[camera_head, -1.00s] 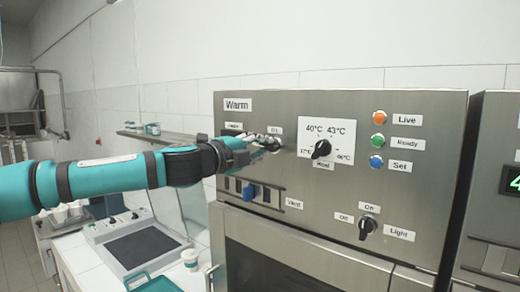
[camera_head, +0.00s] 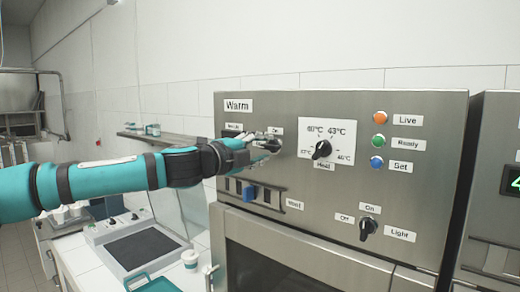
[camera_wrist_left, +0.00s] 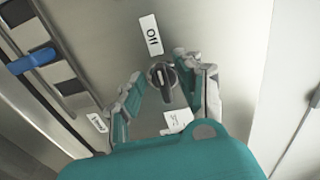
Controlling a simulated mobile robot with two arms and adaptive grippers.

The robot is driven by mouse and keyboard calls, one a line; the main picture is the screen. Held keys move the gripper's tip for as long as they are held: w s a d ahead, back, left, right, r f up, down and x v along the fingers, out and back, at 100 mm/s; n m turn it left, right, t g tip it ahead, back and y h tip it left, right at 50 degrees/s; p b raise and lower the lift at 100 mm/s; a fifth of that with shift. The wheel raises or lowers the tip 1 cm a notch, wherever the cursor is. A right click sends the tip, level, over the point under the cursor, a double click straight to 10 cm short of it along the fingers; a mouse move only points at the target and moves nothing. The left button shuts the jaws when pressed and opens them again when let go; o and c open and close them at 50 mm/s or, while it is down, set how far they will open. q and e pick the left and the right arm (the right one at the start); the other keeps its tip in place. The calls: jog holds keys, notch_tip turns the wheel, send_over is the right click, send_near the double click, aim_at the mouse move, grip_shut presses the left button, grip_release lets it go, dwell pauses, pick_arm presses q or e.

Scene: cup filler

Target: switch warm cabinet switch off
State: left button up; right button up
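The warm cabinet (camera_head: 345,240) is a steel unit with a "Warm" label at its upper left. Its switch, a dark knob (camera_wrist_left: 162,77), sits between my left gripper's fingers in the left wrist view, below a label reading "Off". My left gripper (camera_head: 272,143) is at the panel, left of the temperature dial (camera_head: 321,149), and hides most of the switch in the head view. In the wrist view the left gripper (camera_wrist_left: 163,95) is open around the knob, with gaps between fingers and knob. My right gripper is not in view.
A "Light" knob (camera_head: 367,228) and orange, green and blue buttons (camera_head: 378,139) are on the panel's right. A blue slider (camera_head: 249,193) sits below my left gripper. A counter device (camera_head: 135,248) and a small cup (camera_head: 190,259) stand to the left.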

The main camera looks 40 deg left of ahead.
pick_arm(q)
jog(key=shift+s+r, duration=0.1)
jog(key=shift+s, duration=0.3)
jog(key=s, duration=1.1)
jog(key=shift+a, duration=0.45)
